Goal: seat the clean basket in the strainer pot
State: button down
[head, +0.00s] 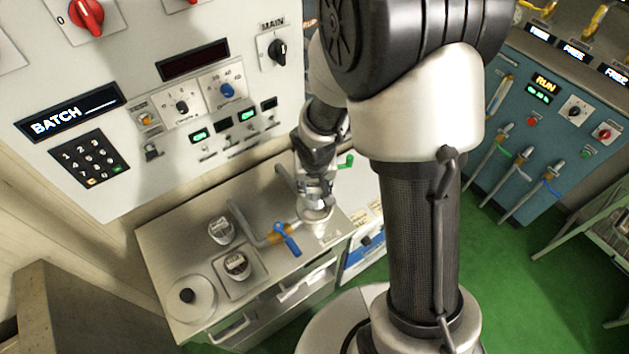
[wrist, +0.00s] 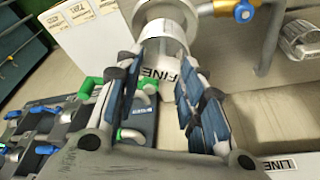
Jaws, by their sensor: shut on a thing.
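My gripper (head: 316,186) points down over the steel cabinet top and is shut on a pale basket. In the wrist view, the basket (wrist: 162,76) is marked FINE and sits between my two fingers (wrist: 165,85). The strainer pot (head: 318,229) is a pale round vessel directly below my gripper, joined to a pipe with an orange collar and a blue handle. Its round rim (wrist: 167,14) lies at the far end of the basket in the wrist view. I cannot tell whether the basket's lower end is inside the pot or just above it.
A round lid with a black knob (head: 189,297) lies at the front left. The blue valve handle (head: 287,240) sticks out beside the pot. A control panel (head: 150,100) rises behind.

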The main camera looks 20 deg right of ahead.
aim_at(315, 193)
jog(key=shift+f+b, duration=2.65)
jog(key=shift+f, duration=0.05)
jog(key=shift+f+b, duration=1.6)
jog(key=shift+b, duration=0.8)
dwell(1.5)
dwell(0.3)
jog(key=c, duration=1)
grip_release()
jog(key=shift+o, duration=0.4)
jog(key=o, duration=0.4)
